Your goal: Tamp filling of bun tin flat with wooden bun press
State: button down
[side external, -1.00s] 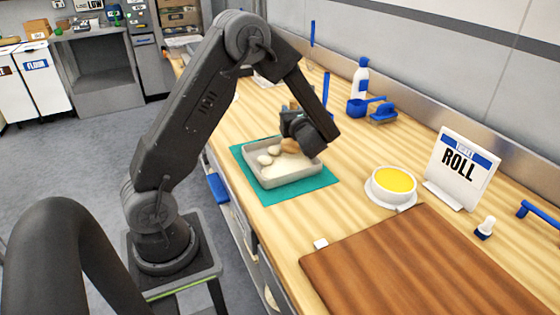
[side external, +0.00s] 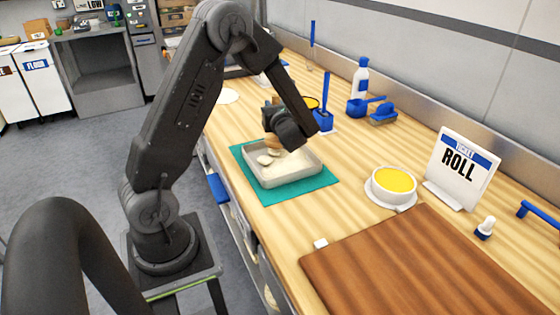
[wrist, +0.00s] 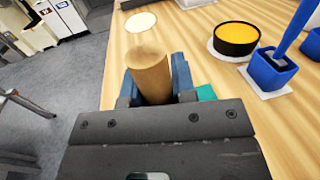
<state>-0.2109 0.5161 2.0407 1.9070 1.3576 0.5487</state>
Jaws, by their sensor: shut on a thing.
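The bun tin (side external: 270,183) is a pale grey rectangular tray on a teal mat (side external: 322,194) on the wooden counter. Pale filling (side external: 292,163) lies in it, with raised lumps (side external: 265,160) at its left side. My gripper (side external: 275,136) is over the tin's far left part, shut on the wooden bun press (side external: 271,143). In the wrist view the press (wrist: 149,66) is a light brown round handle upright between the fingers of my gripper (wrist: 154,84). The press's lower end is hidden, so I cannot tell whether it touches the filling.
A white bowl of yellow liquid (side external: 394,184) stands right of the tin, near a brown board (side external: 425,265) and a ticket sign (side external: 462,168). A blue holder (side external: 323,120) with an upright blue handle and a dark yellow-filled bowl (wrist: 237,38) stand behind. Counter left of the mat is clear.

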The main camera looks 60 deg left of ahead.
jog(key=shift+s+a, duration=0.2)
jog(key=shift+s, duration=0.05)
jog(key=shift+f, duration=1.85)
jog(key=shift+f, duration=0.35)
dwell(0.7)
jog(key=shift+r, duration=1.85)
